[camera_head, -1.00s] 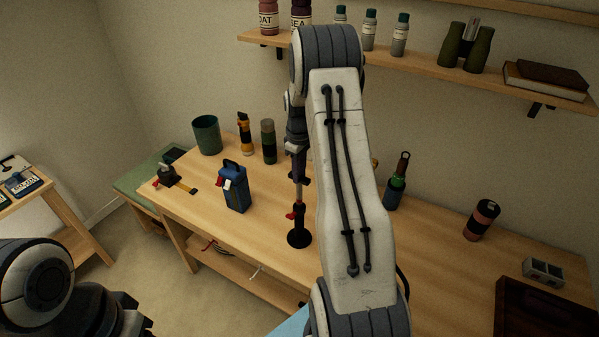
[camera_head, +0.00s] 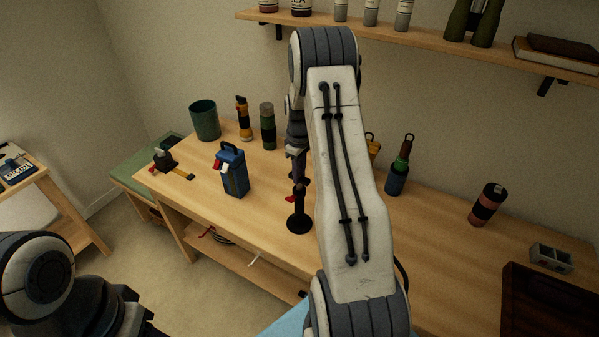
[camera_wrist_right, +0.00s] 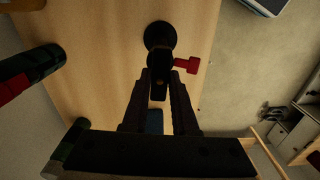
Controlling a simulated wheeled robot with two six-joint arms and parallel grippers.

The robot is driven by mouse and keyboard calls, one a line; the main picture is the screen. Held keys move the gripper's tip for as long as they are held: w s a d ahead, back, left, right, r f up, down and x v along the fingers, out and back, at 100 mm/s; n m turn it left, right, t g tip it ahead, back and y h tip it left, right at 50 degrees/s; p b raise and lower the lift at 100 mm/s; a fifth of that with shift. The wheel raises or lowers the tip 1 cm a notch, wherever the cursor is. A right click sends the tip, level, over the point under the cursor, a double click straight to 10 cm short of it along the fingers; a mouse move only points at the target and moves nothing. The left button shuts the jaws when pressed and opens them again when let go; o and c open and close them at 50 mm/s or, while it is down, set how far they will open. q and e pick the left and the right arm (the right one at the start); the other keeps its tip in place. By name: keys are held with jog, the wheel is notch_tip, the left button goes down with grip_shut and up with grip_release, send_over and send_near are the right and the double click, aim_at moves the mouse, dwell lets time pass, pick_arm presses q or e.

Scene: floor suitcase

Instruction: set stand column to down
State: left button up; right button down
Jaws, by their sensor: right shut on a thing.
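The stand has a round black base (camera_head: 299,223) and a red knob (camera_head: 290,199), and stands upright on the wooden table. My right gripper (camera_head: 299,182) is above the base, shut on the stand's column. No bright rod shows between gripper and lower tube. In the right wrist view the black base (camera_wrist_right: 160,37) and red knob (camera_wrist_right: 188,65) lie just beyond the fingers (camera_wrist_right: 160,95), which close around the dark column top. My right arm hides part of the table behind. My left gripper (camera_head: 130,312) is at the lower left, away from the stand; its jaw opening is unclear.
A blue box-shaped thing with a handle (camera_head: 234,175) stands left of the stand. A green cup (camera_head: 204,121), a flashlight (camera_head: 243,119) and a dark green cylinder (camera_head: 268,127) are behind. A bottle (camera_head: 397,177) and a dark case (camera_head: 545,305) are to the right.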

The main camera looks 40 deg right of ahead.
jog(key=c, duration=0.7)
grip_release()
jog(key=shift+f, duration=0.3)
jog(key=shift+r, duration=0.15)
notch_tip(320, 180, up, 10)
jog(key=shift+r+b, duration=0.25)
jog(key=shift+b, duration=1)
jog(key=shift+a, duration=0.1)
